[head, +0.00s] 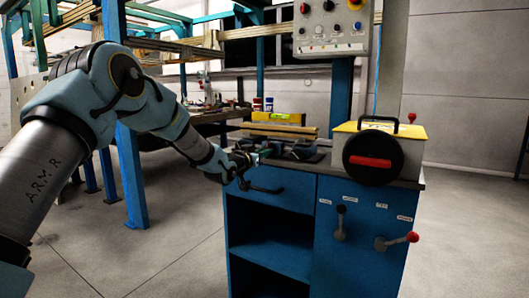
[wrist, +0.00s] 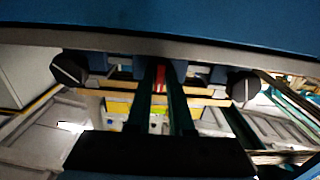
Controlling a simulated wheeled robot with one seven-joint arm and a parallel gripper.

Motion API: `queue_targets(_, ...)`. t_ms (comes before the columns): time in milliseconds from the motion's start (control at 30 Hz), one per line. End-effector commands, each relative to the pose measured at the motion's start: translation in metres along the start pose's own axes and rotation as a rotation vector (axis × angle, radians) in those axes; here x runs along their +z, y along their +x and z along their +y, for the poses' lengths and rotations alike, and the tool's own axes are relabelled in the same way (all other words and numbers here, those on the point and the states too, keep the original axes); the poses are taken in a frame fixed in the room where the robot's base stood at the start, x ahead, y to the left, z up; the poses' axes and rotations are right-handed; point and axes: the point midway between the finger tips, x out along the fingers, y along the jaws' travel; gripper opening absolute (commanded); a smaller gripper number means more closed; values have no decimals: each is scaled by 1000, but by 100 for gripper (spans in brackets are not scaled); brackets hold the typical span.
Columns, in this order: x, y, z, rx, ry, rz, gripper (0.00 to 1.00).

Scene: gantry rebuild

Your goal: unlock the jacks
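Two levers are on the front of a blue cabinet (head: 357,255) in the head view. One lever (head: 340,222) has a black knob and stands nearly upright. The other lever (head: 395,241) has a red knob and points right, slightly up. Small white labels (head: 350,198) sit above them, too small to read surely. My gripper (head: 246,170) is left of both levers, near the cabinet's top left edge and the drawer handle (head: 268,188). Neither lever can be made out there.
A yellow-topped box (head: 407,148) with a black disc and red bar stands on the cabinet top. A vice-like tool (head: 292,150) and wood strips lie left of it. A control panel (head: 333,28) hangs above. Blue posts (head: 132,175) stand left. Floor in front is clear.

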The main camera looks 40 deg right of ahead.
Motion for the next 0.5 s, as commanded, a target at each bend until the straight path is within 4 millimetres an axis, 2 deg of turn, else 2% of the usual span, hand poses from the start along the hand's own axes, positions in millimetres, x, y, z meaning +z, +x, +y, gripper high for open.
queue_targets(333, -2, -1, 0, 0, 2, 3, 28)
queue_targets(500, -1, -18, -1, -1, 2, 3, 28)
